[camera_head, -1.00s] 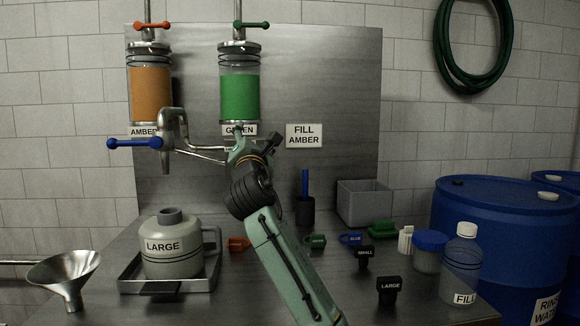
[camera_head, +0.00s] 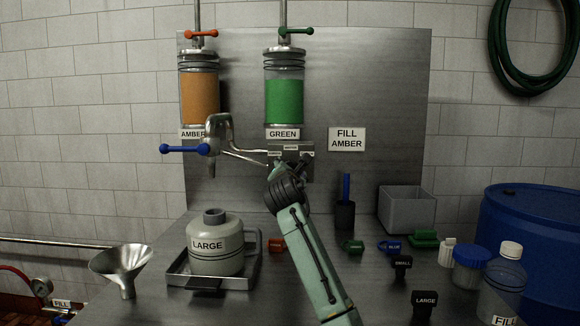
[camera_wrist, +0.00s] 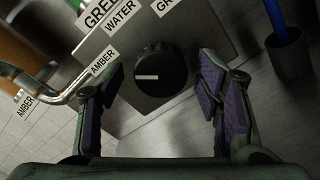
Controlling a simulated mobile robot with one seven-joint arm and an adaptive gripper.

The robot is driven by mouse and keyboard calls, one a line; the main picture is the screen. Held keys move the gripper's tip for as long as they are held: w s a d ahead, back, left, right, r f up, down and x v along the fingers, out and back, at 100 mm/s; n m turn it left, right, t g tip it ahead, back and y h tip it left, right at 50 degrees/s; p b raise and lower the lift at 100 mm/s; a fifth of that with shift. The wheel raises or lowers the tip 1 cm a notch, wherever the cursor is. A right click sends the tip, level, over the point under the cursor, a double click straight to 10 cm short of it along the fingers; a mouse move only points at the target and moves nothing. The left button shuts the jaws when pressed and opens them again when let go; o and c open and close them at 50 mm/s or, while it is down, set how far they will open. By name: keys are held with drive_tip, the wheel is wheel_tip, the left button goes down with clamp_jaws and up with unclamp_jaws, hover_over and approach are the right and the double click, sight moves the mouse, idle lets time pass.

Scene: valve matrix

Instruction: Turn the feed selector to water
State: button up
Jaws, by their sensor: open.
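The feed selector is a round black knob (camera_wrist: 160,68) with a white pointer bar, on a grey metal box (camera_head: 305,150). Its bar lies toward the left in the wrist view, on the side of the AMBER label (camera_wrist: 104,61). The WATER label (camera_wrist: 120,16) is at its upper left, and a partly cut-off label starting "GR" (camera_wrist: 165,6) is at the top. My gripper (camera_wrist: 162,78) is open, with one purple-padded finger on each side of the knob and visible gaps between. In the head view my gripper (camera_head: 288,168) is just below the box front and hides the knob.
The amber cylinder (camera_head: 200,97) and green cylinder (camera_head: 284,100) stand above. A spout with a blue handle (camera_head: 185,149) is left of the box. The LARGE jug (camera_head: 215,252) sits on a tray below left. A dark cup with a blue stick (camera_head: 345,212) stands right of my arm.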

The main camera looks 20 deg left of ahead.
drive_tip(key=shift+w, duration=0.35)
drive_tip(key=c, duration=1.2)
drive_tip(key=shift+o, duration=0.2)
drive_tip(key=m+p, duration=0.2)
drive_tip(key=m, duration=0.2)
drive_tip(key=shift+a+m, duration=0.1)
drive_tip(key=shift+m, duration=0.2)
drive_tip(key=shift+m+p, duration=0.7)
drive_tip(key=shift+m, duration=1.9)
